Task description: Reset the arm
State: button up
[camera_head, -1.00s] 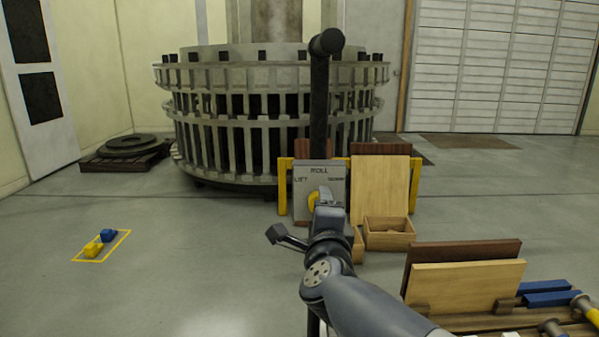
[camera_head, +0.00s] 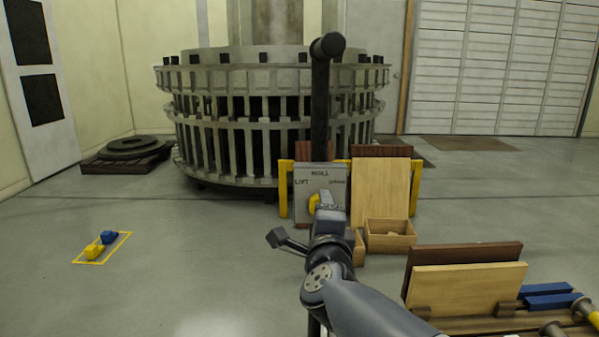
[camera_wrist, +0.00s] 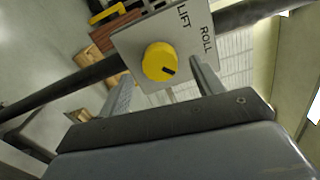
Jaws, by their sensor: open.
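My gripper shows in the wrist view (camera_wrist: 165,95) with its two fingers spread apart and nothing between them. Ahead of the fingers is a grey control panel (camera_wrist: 127,45) lettered LIFT and ROLL, with a round yellow knob (camera_wrist: 160,62) bearing a dark mark. The knob is in front of the fingertips; I cannot tell whether a finger touches it. In the head view my arm (camera_head: 345,290) reaches up from the bottom toward the same panel (camera_head: 333,180), and the wrist hides part of the panel and the yellow knob (camera_head: 313,203).
A large grey slatted turret ring (camera_head: 230,120) stands behind the panel. A wooden bin (camera_head: 390,237) and upright boards (camera_head: 468,288) stand at right. A yellow floor outline (camera_head: 125,240) holds blue and yellow pieces. Open floor lies at left.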

jog(key=s+p, duration=0.3)
jog(key=s, duration=0.5)
jog(key=w+n+p, duration=1)
jog(key=n+p, duration=0.3)
jog(key=n, duration=0.6)
jog(key=shift+w+n, duration=0.3)
jog(key=shift+w, duration=0.1)
jog(key=shift+r, duration=0.1)
